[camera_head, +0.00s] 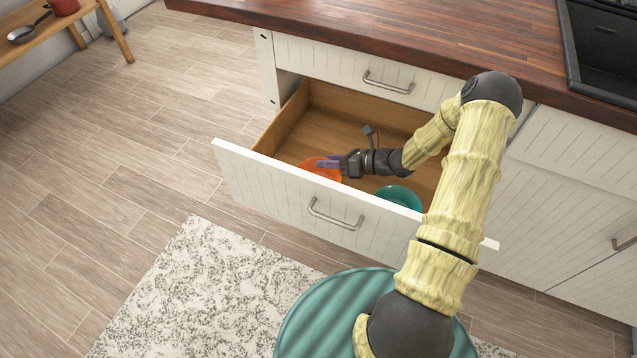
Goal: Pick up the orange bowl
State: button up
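The orange bowl (318,170) sits inside the open lower drawer, close to its front panel, which hides part of it. The fingers overlap the bowl in this view. I cannot tell whether they are open or shut, or whether they touch the bowl.
The drawer (270,180) is pulled out under a wooden counter (400,40). A teal bowl (400,195) lies in it, right of the orange bowl. A closed drawer (345,70) is above. A patterned rug (200,290) lies in front; the floor at left is clear.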

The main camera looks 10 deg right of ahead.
jog(key=shift+w+a+f, duration=0.2)
jog(key=shift+w+a, duration=0.05)
jog(key=shift+a, duration=0.15)
grip_shut()
